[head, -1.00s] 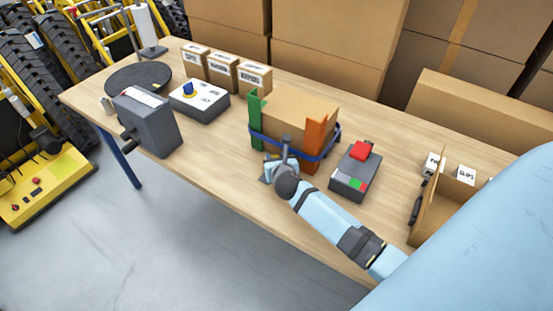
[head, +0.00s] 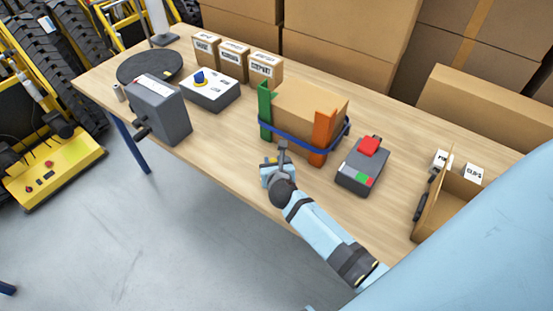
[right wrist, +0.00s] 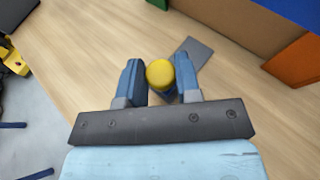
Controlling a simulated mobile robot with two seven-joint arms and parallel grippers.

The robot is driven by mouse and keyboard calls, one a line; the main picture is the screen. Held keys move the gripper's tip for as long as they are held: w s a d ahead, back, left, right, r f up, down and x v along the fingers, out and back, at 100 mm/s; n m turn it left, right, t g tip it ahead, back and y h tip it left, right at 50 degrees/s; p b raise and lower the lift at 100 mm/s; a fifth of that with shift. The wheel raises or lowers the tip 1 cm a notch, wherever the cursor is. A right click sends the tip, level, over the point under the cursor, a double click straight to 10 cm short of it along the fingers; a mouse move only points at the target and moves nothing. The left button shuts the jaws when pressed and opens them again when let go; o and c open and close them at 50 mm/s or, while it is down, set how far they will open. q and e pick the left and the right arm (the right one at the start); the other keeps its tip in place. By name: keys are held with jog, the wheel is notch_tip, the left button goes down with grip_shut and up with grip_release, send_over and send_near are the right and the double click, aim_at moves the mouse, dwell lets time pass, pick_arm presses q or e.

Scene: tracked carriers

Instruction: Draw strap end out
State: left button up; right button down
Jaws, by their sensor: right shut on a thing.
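A cardboard box (head: 309,100) stands on the table with a green corner piece (head: 265,110) and an orange corner piece (head: 324,135). A blue strap (head: 296,145) runs around them. My right gripper (head: 277,160) is in front of the box, near the table's front edge. In the right wrist view its fingers (right wrist: 160,82) are shut on a yellow round-tipped piece (right wrist: 159,73), seemingly the strap end. Its link to the strap is hidden. A flat grey piece (right wrist: 196,52) shows just beyond the fingers. My left gripper is out of view.
A grey device with a red top (head: 362,165) stands right of the box. An open carton (head: 432,205) is farther right. At left are a grey cranked unit (head: 160,110), a blue-knobbed box (head: 210,92) and a dark disc (head: 150,67). Bare tabletop lies between.

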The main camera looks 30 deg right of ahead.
jog(key=shift+a+f, duration=0.1)
jog(key=shift+a, duration=0.1)
jog(key=c, duration=1.1)
grip_release()
jog(key=shift+c, duration=0.2)
jog(key=shift+s+a, duration=0.1)
jog(key=v, duration=1.2)
jog(key=shift+r, duration=0.2)
